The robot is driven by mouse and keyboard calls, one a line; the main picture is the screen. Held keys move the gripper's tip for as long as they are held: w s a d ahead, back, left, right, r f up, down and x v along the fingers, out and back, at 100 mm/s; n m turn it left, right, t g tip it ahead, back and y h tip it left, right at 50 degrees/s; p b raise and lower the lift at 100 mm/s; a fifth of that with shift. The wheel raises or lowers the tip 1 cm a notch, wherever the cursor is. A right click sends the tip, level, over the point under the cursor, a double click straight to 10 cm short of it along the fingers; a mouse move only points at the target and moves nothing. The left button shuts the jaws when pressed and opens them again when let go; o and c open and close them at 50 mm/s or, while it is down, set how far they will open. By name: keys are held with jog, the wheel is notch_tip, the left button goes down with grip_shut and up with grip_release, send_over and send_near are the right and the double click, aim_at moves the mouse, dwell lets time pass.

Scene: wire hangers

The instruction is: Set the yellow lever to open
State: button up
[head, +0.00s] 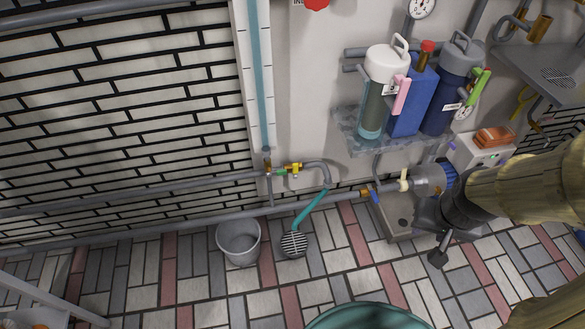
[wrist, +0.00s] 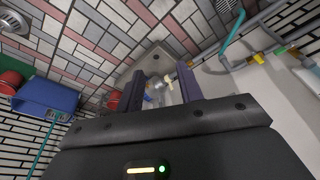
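My gripper (head: 438,258) is at the right in the head view, low over the floor and well apart from the lever. In the wrist view its two dark fingers (wrist: 160,78) stand apart with nothing held between them.
A teal round rim (head: 365,316) is in front.

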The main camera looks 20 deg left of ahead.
aim_at(296, 169)
jog(key=shift+o, duration=0.2)
jog(key=shift+w, duration=0.1)
jog(key=w+a+f+n+t+y+b, duration=0.1)
jog(key=w+a+f+n+t+y, duration=0.15)
jog(key=w+a+f, duration=0.65)
jog(key=w+a+f+n+t+y+b, duration=0.15)
jog(key=w+a+f+t, duration=0.4)
jog(key=w, duration=0.55)
jog(key=s+a+f+n+t+y+b, duration=0.1)
jog(key=s+a+f+t+y, duration=0.1)
jog(key=a+f, duration=0.5)
jog(key=s+a+f+n+t+y+b, duration=0.1)
jog(key=s+a+f+t+y, duration=0.1)
jog(key=a+f, duration=0.6)
jog(key=shift+s+a+t+y, duration=0.15)
jog(key=shift+s+t+y, duration=0.25)
jog(key=shift+s+y, duration=0.3)
jog(key=b+x, duration=0.6)
jog(key=x, duration=1)
jog(key=shift+w+a+f+b, duration=0.2)
jog(key=shift+w+b, duration=0.05)
jog(key=shift+b, duration=0.15)
jog(key=shift+w+a+r, duration=0.1)
jog(key=shift+w+a, duration=0.1)
jog(key=shift+w, duration=0.1)
